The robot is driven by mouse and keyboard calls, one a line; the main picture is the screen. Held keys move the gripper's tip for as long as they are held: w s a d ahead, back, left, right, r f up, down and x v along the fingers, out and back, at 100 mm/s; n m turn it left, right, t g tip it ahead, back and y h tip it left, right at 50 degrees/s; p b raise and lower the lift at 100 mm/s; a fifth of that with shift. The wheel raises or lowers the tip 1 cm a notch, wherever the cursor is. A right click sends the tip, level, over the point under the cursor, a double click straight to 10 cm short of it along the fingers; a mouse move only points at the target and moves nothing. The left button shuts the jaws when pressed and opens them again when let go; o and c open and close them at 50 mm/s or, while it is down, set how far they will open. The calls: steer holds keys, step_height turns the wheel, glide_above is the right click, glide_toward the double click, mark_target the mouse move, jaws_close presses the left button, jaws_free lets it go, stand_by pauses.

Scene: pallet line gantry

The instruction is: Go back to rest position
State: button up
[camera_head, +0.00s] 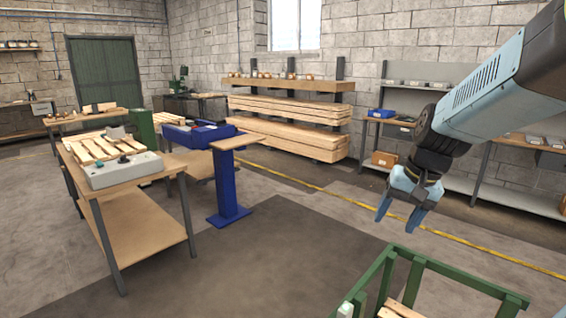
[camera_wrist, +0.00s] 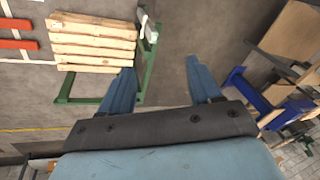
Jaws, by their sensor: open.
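My gripper (camera_head: 400,217) hangs from my arm on the right side of the head view, its blue fingers pointing down and spread apart. Nothing is between them. In the wrist view my gripper (camera_wrist: 160,85) also shows open and empty, with bare floor between the fingertips. The gripper is in the air, above and behind a green frame (camera_head: 376,270) in the head view. I cannot tell its exact height above the floor.
The green frame holds wooden slats (camera_wrist: 95,45). A workbench (camera_head: 125,182) with a slatted wooden piece and a grey box stands at left. A blue pedestal (camera_head: 228,190) stands mid-room. Stacked planks (camera_head: 290,120) and shelving line the back wall. Dark floor between is clear.

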steer(key=s+r+n+t+h, duration=0.2)
steer(key=s+r, duration=0.4)
steer(key=s, duration=0.4)
steer(key=shift+s+a+n+t, duration=0.35)
steer(key=shift+n+t, duration=0.25)
steer(key=shift+n, duration=0.2)
steer(key=shift+r, duration=0.1)
